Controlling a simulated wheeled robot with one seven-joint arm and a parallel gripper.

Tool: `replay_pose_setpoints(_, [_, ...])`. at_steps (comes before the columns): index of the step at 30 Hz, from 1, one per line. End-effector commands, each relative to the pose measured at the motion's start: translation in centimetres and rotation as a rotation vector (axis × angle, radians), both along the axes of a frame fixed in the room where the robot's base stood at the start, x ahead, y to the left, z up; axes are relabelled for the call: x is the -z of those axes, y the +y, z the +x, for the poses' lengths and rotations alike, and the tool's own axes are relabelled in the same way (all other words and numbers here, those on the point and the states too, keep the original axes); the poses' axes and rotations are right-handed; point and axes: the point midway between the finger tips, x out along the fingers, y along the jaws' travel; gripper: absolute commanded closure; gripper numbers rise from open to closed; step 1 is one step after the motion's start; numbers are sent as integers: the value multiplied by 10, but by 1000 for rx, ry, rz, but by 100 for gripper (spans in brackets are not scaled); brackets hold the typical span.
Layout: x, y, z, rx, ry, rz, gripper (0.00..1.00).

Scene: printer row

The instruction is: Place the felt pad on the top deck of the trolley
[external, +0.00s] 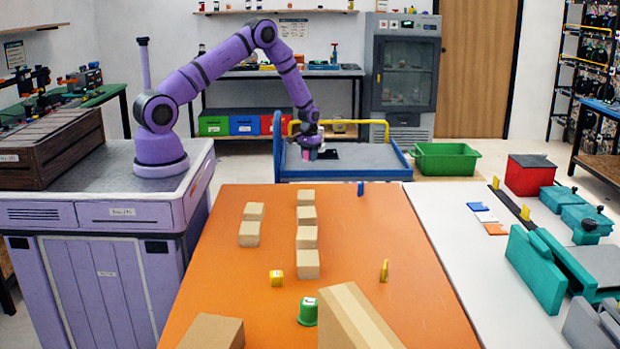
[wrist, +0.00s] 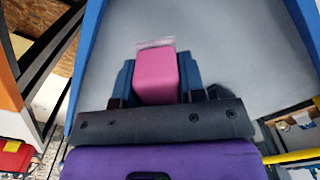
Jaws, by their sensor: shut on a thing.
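The trolley (external: 397,176) stands beyond the orange table, with a grey top deck (external: 370,158), blue edges and a yellow handle. My gripper (external: 309,154) is low over the left part of this deck. In the wrist view its blue fingers (wrist: 156,82) are shut on a pink block, the felt pad (wrist: 156,75), with a pale strip at its far end. The grey deck (wrist: 235,50) fills the view behind the pad. I cannot tell whether the pad touches the deck.
The deck right of my gripper is largely clear, apart from a dark patch (external: 328,154) close by. The yellow handle (external: 372,122) rises at the back. The orange table (external: 225,290) with several cardboard boxes is in front; a green crate (external: 445,158) stands at right.

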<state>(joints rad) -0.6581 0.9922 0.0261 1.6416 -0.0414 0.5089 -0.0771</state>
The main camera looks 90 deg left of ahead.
Motion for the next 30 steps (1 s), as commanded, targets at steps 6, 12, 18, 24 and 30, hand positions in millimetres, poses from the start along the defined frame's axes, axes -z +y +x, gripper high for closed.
replay_pose_setpoints(6, [15, 0, 0, 0, 0, 0, 86])
replay_pose_setpoints(12, [41, 0, 0, 0, 0, 0, 86])
replay_pose_setpoints(18, [43, 0, 0, 0, -1, 1, 86])
replay_pose_setpoints(24, [46, 0, 0, 0, -1, 1, 86])
replay_pose_setpoints(30, [45, 0, 0, 0, -1, 1, 37])
